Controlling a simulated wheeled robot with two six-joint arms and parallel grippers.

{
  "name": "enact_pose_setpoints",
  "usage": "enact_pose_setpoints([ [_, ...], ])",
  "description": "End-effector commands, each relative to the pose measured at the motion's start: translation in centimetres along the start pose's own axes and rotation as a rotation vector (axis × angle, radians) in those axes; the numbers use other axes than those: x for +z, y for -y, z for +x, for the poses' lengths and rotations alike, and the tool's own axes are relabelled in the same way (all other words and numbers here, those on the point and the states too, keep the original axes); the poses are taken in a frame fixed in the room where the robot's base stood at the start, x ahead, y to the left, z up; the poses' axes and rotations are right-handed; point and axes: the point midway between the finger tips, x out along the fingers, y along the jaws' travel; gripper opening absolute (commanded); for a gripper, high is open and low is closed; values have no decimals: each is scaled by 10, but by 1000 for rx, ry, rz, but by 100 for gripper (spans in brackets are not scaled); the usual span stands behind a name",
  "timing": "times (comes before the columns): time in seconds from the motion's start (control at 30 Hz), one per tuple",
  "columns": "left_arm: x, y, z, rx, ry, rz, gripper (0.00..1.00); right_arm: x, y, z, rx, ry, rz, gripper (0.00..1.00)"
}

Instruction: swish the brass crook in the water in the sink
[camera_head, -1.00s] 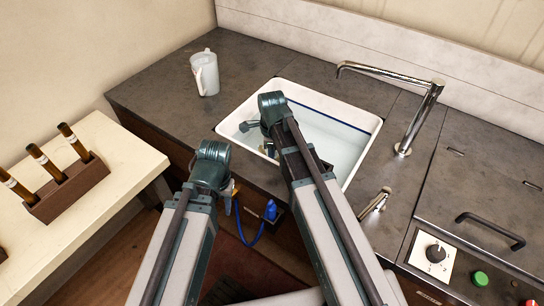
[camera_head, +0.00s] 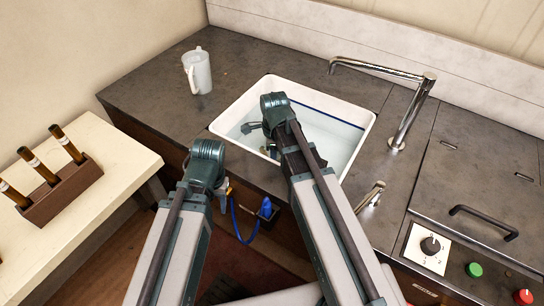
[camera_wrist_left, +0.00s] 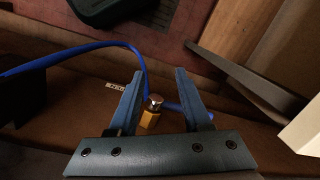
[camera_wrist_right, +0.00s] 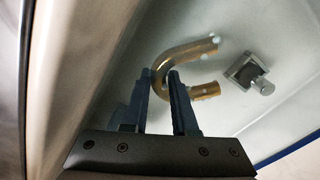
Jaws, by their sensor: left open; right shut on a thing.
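The brass crook (camera_wrist_right: 176,52) is a U-shaped tube in the right wrist view, with a few pale spots on it. My right gripper (camera_wrist_right: 163,78) is shut on it near the bend, and its two open ends point right. It is over or in the water (camera_head: 335,140) of the white sink (camera_head: 364,142); whether it is submerged I cannot tell. In the head view my right arm mostly hides the crook. My left gripper (camera_wrist_left: 160,84) is open and empty, low in front of the cabinet. A yellow fitting with a metal cap (camera_wrist_left: 151,108) shows between its fingers.
A chrome tap (camera_head: 408,112) stands right of the sink, and a white jug (camera_head: 198,72) at its back left. A blue hose (camera_head: 236,225) hangs by my left gripper. A control panel (camera_head: 429,248) is at right, and a pale bench (camera_head: 115,165) at left.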

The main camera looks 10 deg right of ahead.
Motion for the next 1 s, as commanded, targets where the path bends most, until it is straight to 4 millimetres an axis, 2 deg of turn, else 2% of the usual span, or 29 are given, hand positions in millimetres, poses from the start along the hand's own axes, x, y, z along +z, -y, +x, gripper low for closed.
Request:
enact_pose_setpoints([
  [0.37, 0, 0, 0, 0, 0, 0, 48, 3, 2, 0, 0, 0, 0, 0],
  [1.0, 0, 0, 0, 0, 0, 0, 48, 24, 14, 0, 0, 0, 0, 0],
])
